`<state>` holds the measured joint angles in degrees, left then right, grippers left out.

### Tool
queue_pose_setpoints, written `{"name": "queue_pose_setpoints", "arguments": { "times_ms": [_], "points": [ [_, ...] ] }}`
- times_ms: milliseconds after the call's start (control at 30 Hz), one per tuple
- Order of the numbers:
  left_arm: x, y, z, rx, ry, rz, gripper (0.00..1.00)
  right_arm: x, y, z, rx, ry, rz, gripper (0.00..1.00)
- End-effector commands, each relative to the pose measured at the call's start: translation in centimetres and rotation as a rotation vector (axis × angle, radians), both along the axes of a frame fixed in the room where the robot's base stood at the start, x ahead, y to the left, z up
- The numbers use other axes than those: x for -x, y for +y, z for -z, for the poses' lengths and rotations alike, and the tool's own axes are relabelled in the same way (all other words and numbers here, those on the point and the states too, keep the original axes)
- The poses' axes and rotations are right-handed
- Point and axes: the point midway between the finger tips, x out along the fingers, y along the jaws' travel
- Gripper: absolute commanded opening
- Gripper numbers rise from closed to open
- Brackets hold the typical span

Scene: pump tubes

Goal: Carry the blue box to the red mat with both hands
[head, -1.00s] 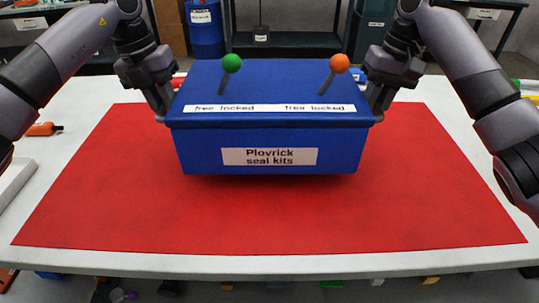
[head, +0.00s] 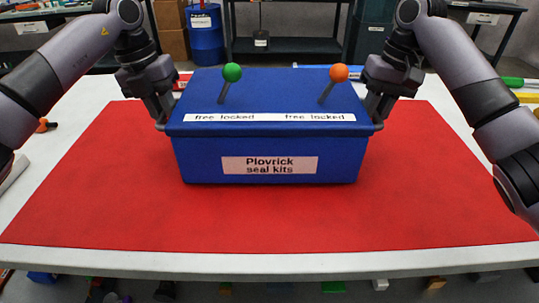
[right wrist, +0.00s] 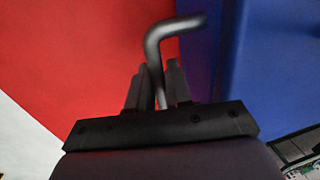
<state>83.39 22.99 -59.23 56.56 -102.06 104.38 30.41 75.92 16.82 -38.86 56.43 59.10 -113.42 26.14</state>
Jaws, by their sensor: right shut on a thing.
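The blue box (head: 269,148), labelled "Plovrick seal kits", is level over the middle of the red mat (head: 90,200). Its base looks on or very near the mat; any gap is hard to see. On its lid are a green-knobbed lever (head: 232,73) and an orange-knobbed lever (head: 339,73), both leaning right, above "free locked" labels. My left gripper (head: 162,115) is at the box's left side handle and appears closed on it. My right gripper (head: 377,112) is shut on the right side handle. The right wrist view shows this bent grey handle (right wrist: 155,55) between the fingers.
The white table (head: 270,262) shows around the mat. An orange-tipped item (head: 43,125) lies at the left, and green and yellow items (head: 527,97) at the right edge. A blue barrel (head: 204,35) and shelves stand behind. The mat is clear around the box.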

Motion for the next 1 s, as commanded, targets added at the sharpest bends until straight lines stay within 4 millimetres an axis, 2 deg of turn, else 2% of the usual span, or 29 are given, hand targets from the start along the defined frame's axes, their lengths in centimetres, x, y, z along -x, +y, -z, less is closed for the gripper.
{"name": "queue_pose_setpoints", "arguments": {
  "times_ms": [267, 300, 367, 400, 767, 867, 1000],
  "points": [
    [0.0, 0.0, 1.2, 0.001, -0.003, -0.002, 0.00, 0.0, 0.0, 1.2, 0.000, -0.003, 0.001, 0.00],
    [0.0, 0.1, 1.4, -0.001, 0.000, -0.002, 0.22, 0.0, -0.1, 1.4, 0.001, 0.000, 0.002, 0.22],
    [0.0, 0.1, 1.2, -0.001, 0.000, -0.002, 0.42, 0.0, -0.1, 1.2, 0.001, 0.000, 0.001, 0.42],
    [0.0, 0.1, 1.2, -0.001, 0.000, -0.002, 0.45, 0.0, -0.1, 1.2, 0.001, 0.000, 0.001, 0.45],
    [0.0, 0.1, 0.6, 0.000, -0.001, -0.001, 0.45, 0.0, 0.0, 1.2, 0.000, 0.000, 0.000, 0.45],
    [-0.1, 0.3, -0.8, 0.000, -0.003, -0.001, 0.45, 0.0, 0.0, 1.2, 0.000, 0.000, 0.000, 0.45],
    [-0.1, 0.9, -3.8, 0.000, -0.005, -0.003, 0.45, 0.0, 0.0, 1.2, 0.000, 0.000, 0.000, 0.45]
  ]
}}
